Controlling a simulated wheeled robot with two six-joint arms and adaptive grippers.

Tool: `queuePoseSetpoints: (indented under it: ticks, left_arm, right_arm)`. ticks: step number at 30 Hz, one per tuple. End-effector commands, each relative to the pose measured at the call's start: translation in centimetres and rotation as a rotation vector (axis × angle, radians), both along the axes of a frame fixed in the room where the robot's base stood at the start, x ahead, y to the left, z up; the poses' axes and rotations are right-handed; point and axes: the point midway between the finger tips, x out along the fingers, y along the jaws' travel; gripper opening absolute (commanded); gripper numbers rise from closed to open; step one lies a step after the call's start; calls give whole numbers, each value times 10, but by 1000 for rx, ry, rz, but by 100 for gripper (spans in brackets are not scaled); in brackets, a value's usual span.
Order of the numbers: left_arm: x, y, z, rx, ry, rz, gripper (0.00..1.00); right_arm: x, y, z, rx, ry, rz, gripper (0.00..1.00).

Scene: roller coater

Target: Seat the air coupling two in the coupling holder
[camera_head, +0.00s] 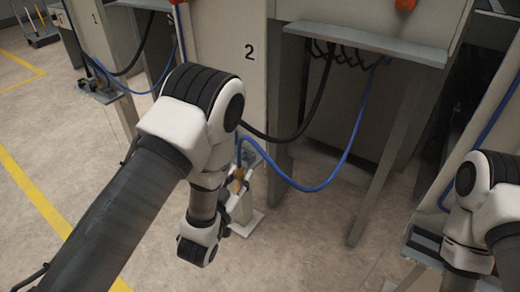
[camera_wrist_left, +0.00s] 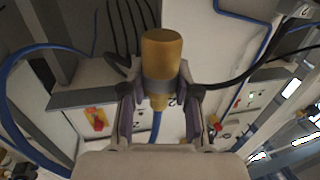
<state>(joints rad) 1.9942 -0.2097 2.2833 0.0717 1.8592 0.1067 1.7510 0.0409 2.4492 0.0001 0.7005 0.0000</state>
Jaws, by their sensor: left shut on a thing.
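The air coupling two, a brass-yellow cylinder (camera_wrist_left: 161,62), stands between the fingers of my left gripper (camera_wrist_left: 160,100) in the left wrist view. The gripper is shut on it, and a blue hose (camera_wrist_left: 157,125) shows just behind the coupling. Whether coupling and holder touch cannot be told. My right gripper is not in view; only its arm shows at the right.
A blue hose (camera_head: 325,186) loops from the cabinet marked 2 (camera_head: 250,85) to the coupling. A black hose (camera_head: 300,128) hangs beside it. Grey legs (camera_head: 378,190) stand under the machine shelf (camera_head: 365,40). The floor (camera_head: 300,255) in front is clear.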

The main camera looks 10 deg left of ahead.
Motion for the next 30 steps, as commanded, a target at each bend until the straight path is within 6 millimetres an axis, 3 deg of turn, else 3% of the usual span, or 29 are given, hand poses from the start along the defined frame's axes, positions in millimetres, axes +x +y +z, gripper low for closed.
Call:
queuePoseSetpoints:
  ticks: [5,12,18,23,27,30]
  left_arm:
    - [23,4,-4,-2,-9,1,0]
    - [97,17,-14,-2,-9,1,0]
    - [141,24,-17,-1,-6,-1,0]
    - [157,27,-18,0,-5,-2,0]
    - [157,27,-48,1,0,-3,0]
    - [157,27,-54,1,-2,-3,0]
  right_arm:
    - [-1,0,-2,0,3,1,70]
    - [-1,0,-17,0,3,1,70]
    - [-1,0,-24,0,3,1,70]
    - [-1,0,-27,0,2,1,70]
    - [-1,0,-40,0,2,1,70]
    - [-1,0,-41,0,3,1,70]
